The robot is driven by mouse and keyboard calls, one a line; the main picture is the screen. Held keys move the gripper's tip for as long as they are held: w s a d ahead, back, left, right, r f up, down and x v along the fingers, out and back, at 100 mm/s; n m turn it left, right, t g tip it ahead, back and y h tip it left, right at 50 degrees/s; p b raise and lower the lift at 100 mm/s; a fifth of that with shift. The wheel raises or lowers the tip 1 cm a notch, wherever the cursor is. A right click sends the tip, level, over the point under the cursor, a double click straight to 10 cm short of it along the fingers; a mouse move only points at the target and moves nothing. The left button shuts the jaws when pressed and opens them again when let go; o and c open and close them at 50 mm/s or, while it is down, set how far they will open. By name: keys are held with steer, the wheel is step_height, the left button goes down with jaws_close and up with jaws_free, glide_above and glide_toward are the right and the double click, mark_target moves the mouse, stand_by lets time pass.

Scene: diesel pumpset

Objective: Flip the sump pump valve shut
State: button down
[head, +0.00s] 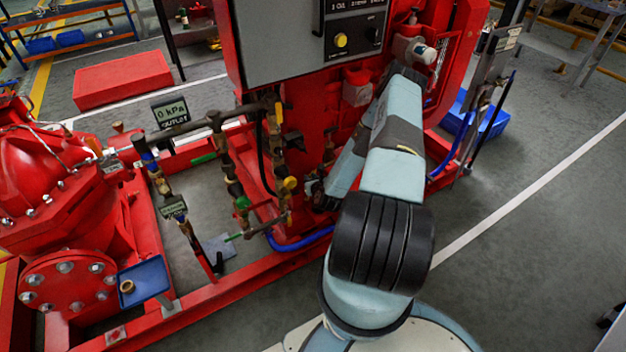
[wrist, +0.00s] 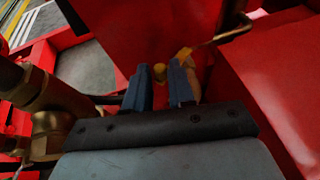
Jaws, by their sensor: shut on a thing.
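In the wrist view, my gripper (wrist: 160,72) has its two blue-grey fingers close together with a narrow gap. A small yellow valve part (wrist: 159,73) shows at the fingertips, and they are shut on it. A yellow-orange lever end (wrist: 184,53) shows just beyond the right finger. In the head view, my arm reaches into the red pumpset and hides most of the gripper. Yellow valve handles (head: 290,183) and (head: 279,112) sit on the brass pipework to its left. I cannot tell which valve is the sump pump's; no label reads clearly.
Brass pipe fittings (wrist: 52,128) stand close at the left of my gripper. Red panels (wrist: 275,95) crowd its right. A grey control box (head: 278,45) is above. A blue tray (head: 146,277) with a small cup is at lower left. Open floor (head: 540,230) lies to the right.

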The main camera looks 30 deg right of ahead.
steer(key=shift+w+a+m+h, duration=0.2)
steer(key=shift+w+m+h, duration=0.15)
steer(key=shift+m+h, duration=0.5)
steer(key=shift+h, duration=0.25)
steer(key=shift+w+a+m+g+h, duration=0.2)
steer(key=shift+w+m+g+h, duration=0.25)
steer(key=shift+m+h, duration=0.3)
steer(key=shift+w+a+r+m+g+h, duration=0.1)
steer(key=shift+m+g+h, duration=0.15)
steer(key=shift+m+h, duration=0.15)
steer(key=c, duration=1.1)
jaws_free()
steer(key=shift+a, duration=0.1)
steer(key=s+a, duration=0.7)
steer(key=s, duration=0.6)
steer(key=shift+a+r, duration=0.15)
steer(key=shift+r, duration=0.3)
steer(key=shift+w, duration=0.1)
